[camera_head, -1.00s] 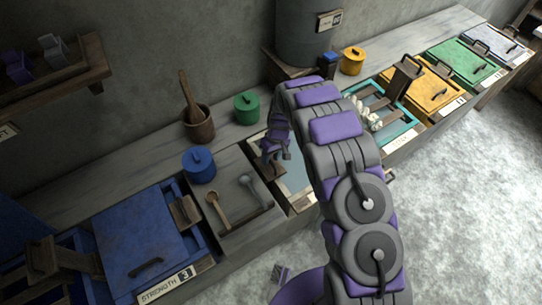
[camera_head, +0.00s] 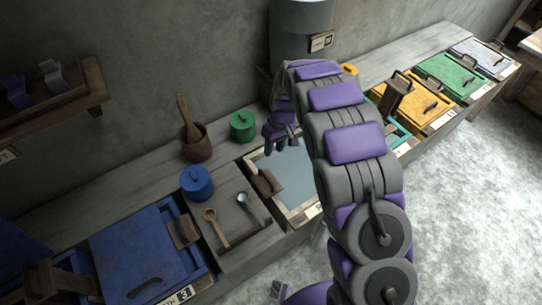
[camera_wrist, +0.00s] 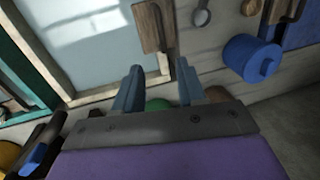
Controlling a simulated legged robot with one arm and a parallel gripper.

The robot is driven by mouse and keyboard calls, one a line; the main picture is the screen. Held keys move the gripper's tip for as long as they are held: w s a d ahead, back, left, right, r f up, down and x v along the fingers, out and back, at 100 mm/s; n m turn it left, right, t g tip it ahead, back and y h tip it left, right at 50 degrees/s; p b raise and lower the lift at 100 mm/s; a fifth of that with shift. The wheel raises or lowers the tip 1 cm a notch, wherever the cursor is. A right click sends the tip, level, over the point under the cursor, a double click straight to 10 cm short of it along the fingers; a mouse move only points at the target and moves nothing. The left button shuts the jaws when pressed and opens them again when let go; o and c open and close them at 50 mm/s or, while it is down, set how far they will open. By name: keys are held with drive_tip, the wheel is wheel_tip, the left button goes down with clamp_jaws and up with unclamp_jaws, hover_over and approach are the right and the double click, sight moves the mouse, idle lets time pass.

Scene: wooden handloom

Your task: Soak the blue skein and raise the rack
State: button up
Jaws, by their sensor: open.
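My gripper (camera_head: 283,140) is over the back left part of a pale water basin (camera_head: 290,172). In the wrist view its two fingers (camera_wrist: 158,88) are apart with nothing between them. A wooden handle-like block (camera_head: 267,182) stands at the basin's left edge; it also shows in the wrist view (camera_wrist: 153,28), clear of the fingers. At the lower left, a dark wooden rack-like piece (camera_head: 60,283) stands beside a closed blue lid (camera_head: 140,255) marked 3. I cannot make out a blue skein. My arm hides much of the teal vat (camera_head: 402,140).
A blue pot (camera_head: 197,182), a green pot (camera_head: 242,126) and a mortar with pestle (camera_head: 195,143) stand on the counter. A wooden spoon (camera_head: 216,228) and a metal ladle (camera_head: 249,208) lie left of the basin. Yellow (camera_head: 415,100) and green (camera_head: 452,75) lidded vats stand right.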

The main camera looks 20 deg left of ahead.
sight(267, 177)
drive_tip(key=shift+w+d+r, duration=0.1)
drive_tip(key=shift+w+r, duration=0.1)
drive_tip(key=shift+r, duration=0.85)
drive_tip(key=shift+f+b, duration=0.1)
drive_tip(key=shift+b, duration=1.1)
idle(2.2)
drive_tip(key=b, duration=0.2)
drive_tip(key=shift+s+b, duration=0.25)
drive_tip(key=shift+b, duration=0.05)
drive_tip(key=f+b, duration=0.1)
drive_tip(key=f, duration=0.4)
drive_tip(key=s+a+f+b, duration=0.1)
drive_tip(key=f, duration=0.5)
drive_tip(key=s+a+f+b, duration=0.1)
drive_tip(key=f, duration=0.4)
drive_tip(key=shift+s+f, duration=0.15)
drive_tip(key=shift+s, duration=0.1)
clamp_jaws()
